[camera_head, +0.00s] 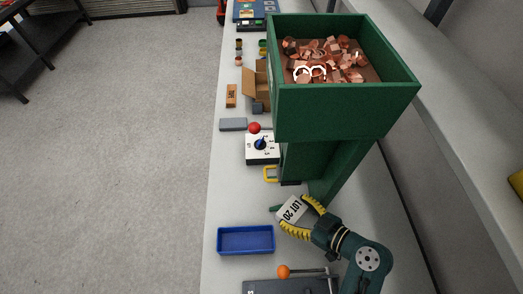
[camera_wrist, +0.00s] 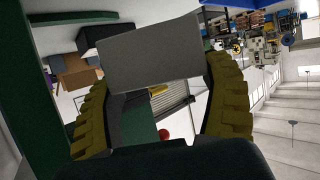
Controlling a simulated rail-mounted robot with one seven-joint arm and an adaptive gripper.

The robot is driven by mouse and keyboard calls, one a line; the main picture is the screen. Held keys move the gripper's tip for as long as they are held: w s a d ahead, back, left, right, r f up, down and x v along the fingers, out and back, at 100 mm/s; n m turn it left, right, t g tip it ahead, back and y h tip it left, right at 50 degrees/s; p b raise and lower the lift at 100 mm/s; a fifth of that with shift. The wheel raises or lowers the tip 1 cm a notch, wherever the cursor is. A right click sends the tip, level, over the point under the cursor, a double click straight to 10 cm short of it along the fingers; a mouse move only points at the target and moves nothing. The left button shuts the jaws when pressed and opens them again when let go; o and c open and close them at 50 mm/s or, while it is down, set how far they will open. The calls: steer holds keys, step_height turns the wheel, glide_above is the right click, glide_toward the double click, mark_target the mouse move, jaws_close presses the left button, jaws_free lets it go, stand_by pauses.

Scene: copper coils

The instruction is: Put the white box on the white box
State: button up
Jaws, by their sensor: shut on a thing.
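My gripper (camera_head: 291,211) has its two yellow ribbed fingers closed on the sides of a white box (camera_head: 293,207) marked "LOT 20". The held box is tilted and in front of the green stand. In the wrist view this box (camera_wrist: 152,56) appears as a plain grey-white face between the fingertips. Another white box (camera_head: 251,158), with a blue knob and dark markings on top, stands on the bench further back, left of the green stand. It is apart from the held box.
A green bin (camera_head: 345,127) of copper pieces stands on a green column close to my gripper. A blue tray (camera_head: 245,252) lies in front left. A red ball (camera_head: 254,128), a grey block (camera_head: 233,124) and an open carton (camera_head: 249,82) are further back. An orange ball (camera_head: 283,272) is at the front.

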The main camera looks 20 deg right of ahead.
steer(key=x, duration=1)
steer(key=f+b+x, duration=0.1)
steer(key=x, duration=0.4)
steer(key=shift+s+a+f, duration=0.1)
steer(key=shift+s, duration=0.05)
steer(key=shift+w+f, duration=0.2)
steer(key=shift+f+b, duration=0.2)
steer(key=shift+b, duration=0.15)
steer(key=o, duration=1.1)
steer(key=shift+s, duration=0.1)
steer(key=shift+c, duration=0.2)
steer(key=shift+r, duration=0.1)
